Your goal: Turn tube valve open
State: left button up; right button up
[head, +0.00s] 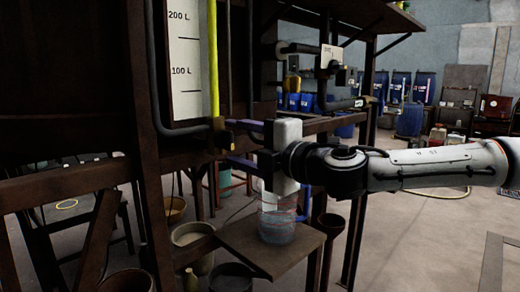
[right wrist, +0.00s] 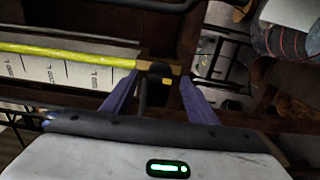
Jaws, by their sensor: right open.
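The tube valve (head: 221,136) is a small dark piece with brass parts at the foot of an upright yellow tube (head: 213,60). My right gripper (head: 233,141) reaches in from the right, with one blue finger above and one below the valve's level. In the right wrist view the valve (right wrist: 160,74) lies between the tips of my open fingers (right wrist: 159,82), with gaps on both sides. The yellow tube (right wrist: 70,52) runs left from it there. I cannot tell whether the fingers touch the valve, or how its handle is turned. My left gripper is not in view.
A white scale board (head: 184,60) marked 100 L and 200 L stands beside the tube. A dark wooden post (head: 150,180) rises left of the valve. Below my gripper a clear bucket (head: 277,226) stands on a wooden shelf (head: 256,252). Open floor lies to the right.

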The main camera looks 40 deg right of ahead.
jog(key=shift+s+r, duration=0.15)
jog(key=shift+s, duration=0.6)
jog(key=s+b, duration=0.2)
jog(key=s, duration=0.5)
jog(key=shift+s+d+f, duration=0.2)
jog(key=shift+s+d, duration=0.05)
jog(key=shift+s, duration=0.15)
